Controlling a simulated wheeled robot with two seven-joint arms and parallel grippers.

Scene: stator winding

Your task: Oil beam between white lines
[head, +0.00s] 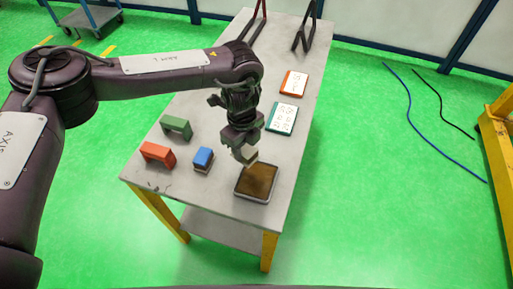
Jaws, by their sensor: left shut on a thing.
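My left gripper (240,142) points down over the near right part of the table. It is shut on a small pale block (248,157), whose lower end is at the far left edge of a dark-rimmed tray of brown liquid (257,183). I cannot tell whether the block touches the liquid. A blue block with a paler base (203,158) stands left of the tray. A red bridge-shaped piece (158,153) and a green one (176,127) stand further left. I cannot make out a beam with white lines. My right gripper is not in view.
The grey table (225,203) has yellow legs. A green-edged card (282,118) and an orange-edged card (294,83) lie along its right side. Dark and red tool handles (304,40) lie at the far end. Cables (412,110) lie on the green floor at right.

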